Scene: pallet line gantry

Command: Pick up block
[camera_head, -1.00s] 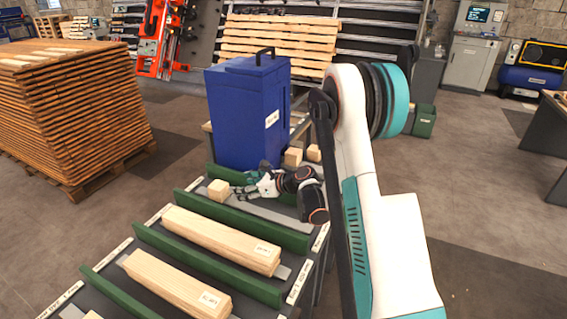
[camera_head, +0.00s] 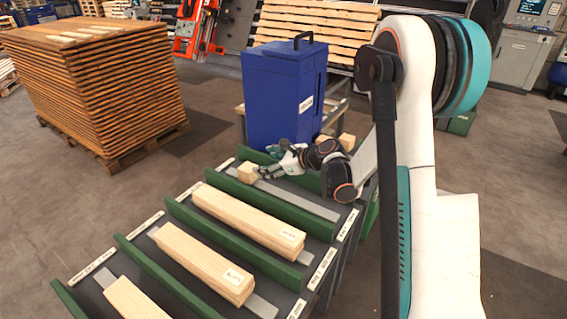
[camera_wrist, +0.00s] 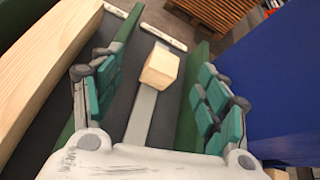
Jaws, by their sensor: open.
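A small pale wooden block (camera_head: 248,173) rests on the grey strip of a lane between two green dividers, near the lane's far left end. In the wrist view the block (camera_wrist: 160,67) lies ahead of my gripper (camera_wrist: 158,92), between the lines of its two teal fingers. My gripper (camera_head: 266,170) is open, with a finger on either side of the lane's middle. Nothing is held. In the head view the block is beside the fingertips; I cannot tell whether they touch it.
Green dividers (camera_head: 287,213) separate the lanes. Long wooden beams (camera_head: 250,220) lie in nearer lanes. A tall blue bin (camera_head: 275,105) stands just behind the block's lane. More small blocks (camera_head: 347,142) sit beyond my wrist. A plank stack (camera_head: 100,90) stands at the left.

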